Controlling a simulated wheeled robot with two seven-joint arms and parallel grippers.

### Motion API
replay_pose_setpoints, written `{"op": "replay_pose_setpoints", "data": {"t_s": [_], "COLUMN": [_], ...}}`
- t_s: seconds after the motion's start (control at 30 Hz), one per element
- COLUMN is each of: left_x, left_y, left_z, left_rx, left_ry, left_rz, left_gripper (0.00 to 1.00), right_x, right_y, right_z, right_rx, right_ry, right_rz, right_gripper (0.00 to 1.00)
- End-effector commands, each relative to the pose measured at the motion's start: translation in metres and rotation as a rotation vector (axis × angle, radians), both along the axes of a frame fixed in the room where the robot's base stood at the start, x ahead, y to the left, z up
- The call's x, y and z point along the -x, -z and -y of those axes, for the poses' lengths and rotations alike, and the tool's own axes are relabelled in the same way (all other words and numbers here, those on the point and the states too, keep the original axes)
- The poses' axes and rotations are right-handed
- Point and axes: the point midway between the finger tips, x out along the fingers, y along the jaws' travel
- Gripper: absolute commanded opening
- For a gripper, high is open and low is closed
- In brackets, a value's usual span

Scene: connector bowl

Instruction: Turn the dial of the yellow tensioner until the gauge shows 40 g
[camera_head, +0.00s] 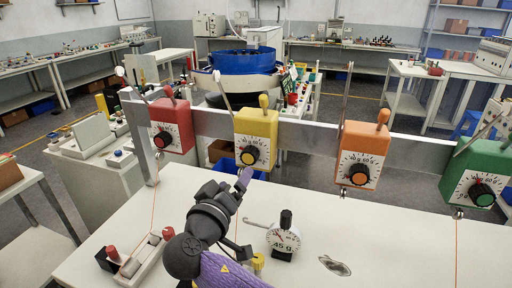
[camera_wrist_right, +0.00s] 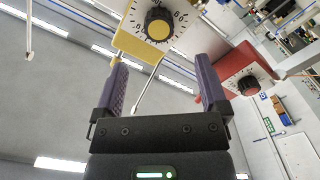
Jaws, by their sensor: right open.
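The yellow tensioner (camera_head: 257,128) hangs on a metal rail, with a black dial (camera_head: 249,155) with a yellow centre low on its numbered face. My right gripper (camera_head: 242,182) is just below and in front of this dial in the head view. In the right wrist view the gripper (camera_wrist_right: 165,78) is open and empty, its two purple fingers apart. The dial (camera_wrist_right: 158,23) shows beyond the fingertips, roughly between them and not touched. A round white gauge (camera_head: 287,237) with a black knob and hooked arm stands on the table; its face is too small to read surely.
A red tensioner (camera_head: 173,122) hangs to the left, an orange one (camera_head: 364,148) and a green one (camera_head: 482,170) to the right. A small fixture (camera_head: 137,262) and a clear bag (camera_head: 334,266) lie on the white table (camera_head: 400,250). Thin threads run down from the tensioners.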

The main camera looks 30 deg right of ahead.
Motion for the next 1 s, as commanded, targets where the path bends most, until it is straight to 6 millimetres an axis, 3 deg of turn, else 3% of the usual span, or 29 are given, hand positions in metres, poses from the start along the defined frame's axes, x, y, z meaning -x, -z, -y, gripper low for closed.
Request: {"op": "replay_pose_setpoints", "data": {"t_s": [0.4,0.77,1.0], "left_x": [0.004,0.004,0.003], "left_y": [0.001,0.001,0.001], "left_z": [-0.015,-0.009,-0.004], "left_rx": [-0.024,-0.015,-0.008], "left_ry": [0.006,0.004,0.003], "left_rz": [-0.009,-0.008,-0.005], "left_gripper": [0.00,0.00,0.00], "right_x": [-0.053,-0.060,-0.060], "right_y": [0.000,0.001,0.001], "right_z": [0.067,0.076,0.076], "right_rx": [0.002,-0.001,-0.001], "right_ry": [0.003,0.001,0.001], "right_rz": [-0.001,-0.001,-0.001], "right_gripper": [0.93,0.93,0.44]}}
